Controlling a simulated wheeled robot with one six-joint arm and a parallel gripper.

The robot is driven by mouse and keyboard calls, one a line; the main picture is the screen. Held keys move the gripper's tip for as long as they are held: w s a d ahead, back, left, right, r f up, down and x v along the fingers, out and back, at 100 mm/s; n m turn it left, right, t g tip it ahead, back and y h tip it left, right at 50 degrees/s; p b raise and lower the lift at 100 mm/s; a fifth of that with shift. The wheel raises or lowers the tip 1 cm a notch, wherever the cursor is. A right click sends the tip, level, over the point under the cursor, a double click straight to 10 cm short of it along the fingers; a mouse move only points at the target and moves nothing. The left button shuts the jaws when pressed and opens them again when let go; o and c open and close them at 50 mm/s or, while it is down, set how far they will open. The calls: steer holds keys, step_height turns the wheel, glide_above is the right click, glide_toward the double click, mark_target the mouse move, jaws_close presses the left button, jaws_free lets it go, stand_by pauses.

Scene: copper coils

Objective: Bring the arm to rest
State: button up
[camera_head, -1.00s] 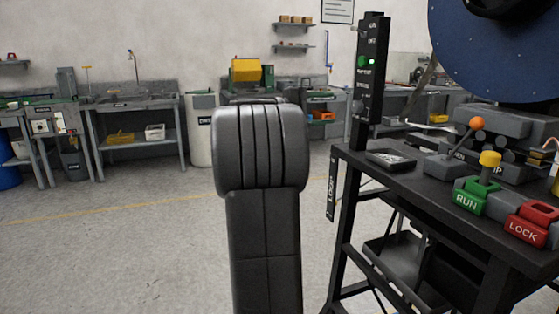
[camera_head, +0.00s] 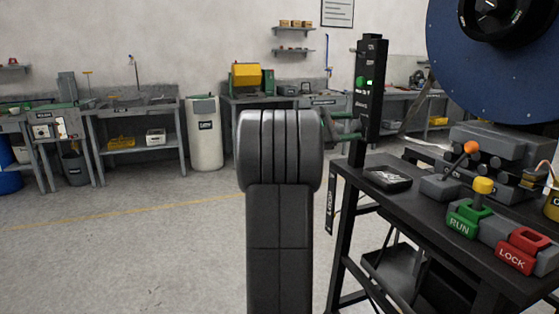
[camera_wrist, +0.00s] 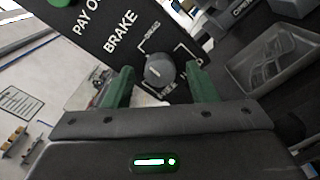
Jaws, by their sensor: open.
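My arm stands upright in the middle of the head view. My gripper (camera_head: 356,127) shows past its right side, its green fingers pointing at the black control post (camera_head: 372,100). In the wrist view my gripper (camera_wrist: 160,70) is open, with the two green fingers apart. A round grey knob (camera_wrist: 159,69) on the black panel (camera_wrist: 105,28) appears between the fingertips, with a gap on each side. The panel reads "BRAKE". I cannot tell whether the fingertips reach around the knob or stop short of it. Nothing is held.
A black bench (camera_head: 415,205) at the right carries a small black tray (camera_head: 387,178), a green RUN block (camera_head: 462,222), a red LOCK block (camera_head: 520,250) and levers. A big blue reel (camera_head: 470,75) hangs above. Open floor (camera_head: 130,250) lies to the left.

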steer(key=n+p, duration=0.1)
steer(key=n, duration=0.1)
steer(key=n+p, duration=0.4)
steer(key=shift+r, duration=0.25)
steer(key=n+p, duration=0.2)
steer(key=n, duration=0.1)
steer(key=n+p, duration=0.1)
steer(key=shift+f+n, duration=0.25)
steer(key=shift+n, duration=0.15)
